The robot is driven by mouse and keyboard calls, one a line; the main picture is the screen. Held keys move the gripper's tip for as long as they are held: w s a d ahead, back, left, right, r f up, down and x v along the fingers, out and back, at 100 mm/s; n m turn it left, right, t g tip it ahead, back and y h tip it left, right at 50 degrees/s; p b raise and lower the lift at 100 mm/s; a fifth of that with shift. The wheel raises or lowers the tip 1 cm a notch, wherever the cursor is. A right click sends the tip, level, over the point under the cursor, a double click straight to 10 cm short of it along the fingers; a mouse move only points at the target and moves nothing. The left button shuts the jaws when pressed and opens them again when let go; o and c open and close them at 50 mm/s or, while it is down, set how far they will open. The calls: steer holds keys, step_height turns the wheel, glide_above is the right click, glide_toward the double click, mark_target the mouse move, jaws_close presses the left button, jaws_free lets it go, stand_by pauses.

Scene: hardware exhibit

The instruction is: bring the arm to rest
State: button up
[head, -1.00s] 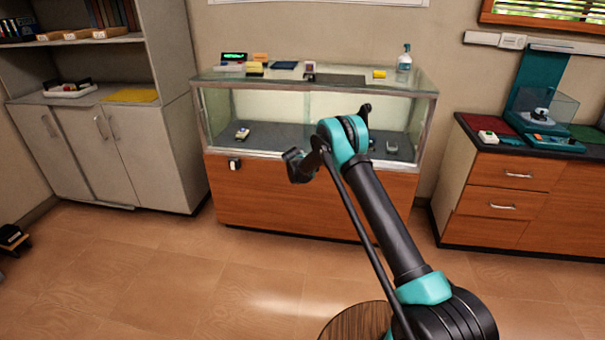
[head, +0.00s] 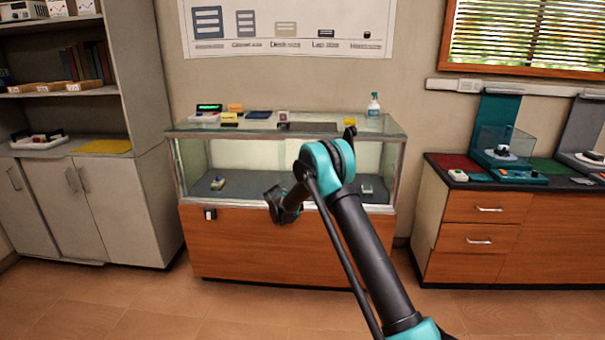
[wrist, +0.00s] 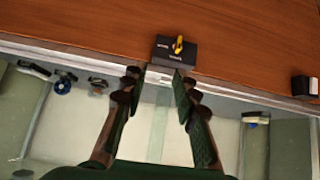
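My arm reaches up from the bottom right in the head view, its teal elbow in front of the glass display case (head: 240,165). The dark end of my arm with my gripper (head: 275,207) hangs in front of the case's wooden front, small and hard to make out. In the wrist view my gripper (wrist: 160,78) shows two fingers apart with nothing between them. Beyond the fingertips is a black box with a yellow piece (wrist: 177,47) on the wooden panel; I cannot tell whether they touch.
A bottle (head: 374,105) and small items stand on the case top. A small black-and-white fitting (head: 210,214) is on its front. A grey cabinet (head: 120,205) stands left, a drawer counter (head: 480,225) right. Floor (head: 130,305) in front is clear.

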steer(key=s+d+r+g, duration=0.1)
steer(key=s+d+r, duration=0.6)
steer(key=s+d, duration=0.4)
steer(key=s+d+r+g, duration=0.1)
steer(key=s+d+r, duration=0.7)
steer(key=s+d, duration=0.3)
steer(key=s+d+f, duration=0.1)
steer(key=s+d, duration=0.2)
steer(key=s, duration=0.8)
steer(key=s+d+f+g, duration=0.1)
steer(key=s+d, duration=0.3)
steer(key=s, duration=0.7)
steer(key=s+d+f+g, duration=0.1)
steer(key=s+d, duration=0.3)
steer(key=s, duration=0.8)
steer(key=shift+d+f+y, duration=0.2)
steer(key=shift+f+y, duration=0.1)
steer(key=shift+f, duration=0.15)
